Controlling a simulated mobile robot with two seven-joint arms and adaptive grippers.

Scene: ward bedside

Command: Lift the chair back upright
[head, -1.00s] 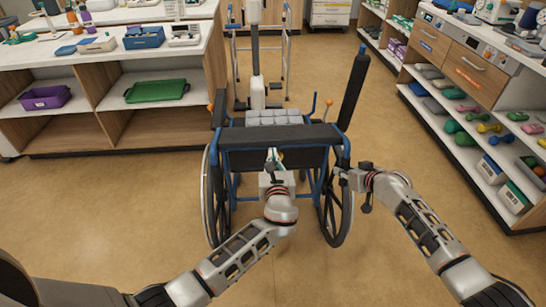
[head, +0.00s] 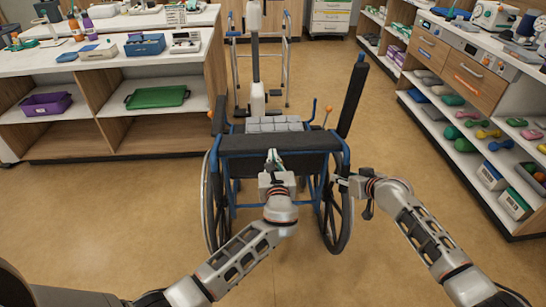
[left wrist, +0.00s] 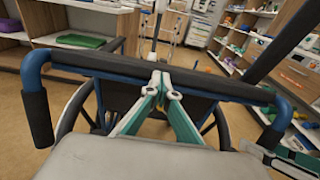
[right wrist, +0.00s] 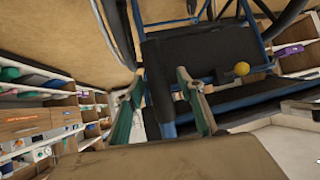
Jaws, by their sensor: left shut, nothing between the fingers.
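The wheelchair has a blue frame and two large wheels (head: 336,212). In the left wrist view a dark padded bar (left wrist: 100,68) spans between two blue bends with black handles (left wrist: 37,118). My left gripper (head: 272,158) is shut and empty at the middle of the back; its tips meet at the bar (left wrist: 161,78). My right gripper (head: 338,181) is open beside the right wheel.
A shelf unit on the left holds a purple bin (head: 45,104) and a green tray (head: 158,97). Shelves with dumbbells (head: 488,133) stand on the right. A walker frame (head: 286,60) stands behind the chair. The floor (head: 110,210) around the chair is clear.

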